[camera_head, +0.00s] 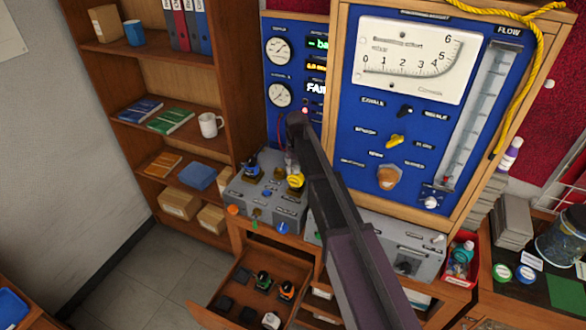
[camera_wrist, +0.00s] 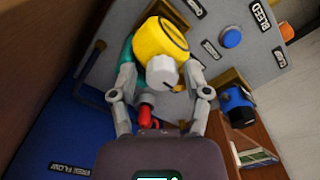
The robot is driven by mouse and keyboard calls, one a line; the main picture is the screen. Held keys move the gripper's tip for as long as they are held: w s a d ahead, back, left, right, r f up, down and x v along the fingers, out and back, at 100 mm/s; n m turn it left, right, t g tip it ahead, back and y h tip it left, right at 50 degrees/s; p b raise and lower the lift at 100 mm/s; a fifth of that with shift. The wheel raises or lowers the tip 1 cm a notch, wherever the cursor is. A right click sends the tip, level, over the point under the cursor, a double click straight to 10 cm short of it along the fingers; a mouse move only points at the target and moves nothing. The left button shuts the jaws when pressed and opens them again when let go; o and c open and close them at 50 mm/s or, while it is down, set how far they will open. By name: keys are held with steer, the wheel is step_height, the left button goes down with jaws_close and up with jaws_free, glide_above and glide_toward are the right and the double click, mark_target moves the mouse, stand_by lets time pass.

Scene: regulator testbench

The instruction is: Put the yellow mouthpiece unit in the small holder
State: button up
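The yellow mouthpiece unit (camera_head: 295,181) sits on the sloped grey panel box (camera_head: 240,190) at the foot of the blue boards. In the wrist view the yellow unit (camera_wrist: 160,40) shows its round yellow body with a pale grey cap toward me. In the head view my gripper (camera_head: 292,160) is just above the unit, partly hidden by my dark arm. I cannot make out which fitting is the small holder.
A blue unit (camera_head: 251,166) stands left of the yellow one; it also shows in the wrist view (camera_wrist: 237,107). An open drawer (camera_head: 240,285) below holds several small units. A tall gauge board (camera_head: 425,120) stands close on the right. A red bin (camera_head: 460,262) is farther right.

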steer(key=shift+r, duration=0.15)
stand_by(0.3)
step_height(320, 180, up, 12)
steer(key=p, duration=1.2)
stand_by(0.6)
steer(key=shift+s+f, duration=0.1)
steer(key=shift+f, duration=0.1)
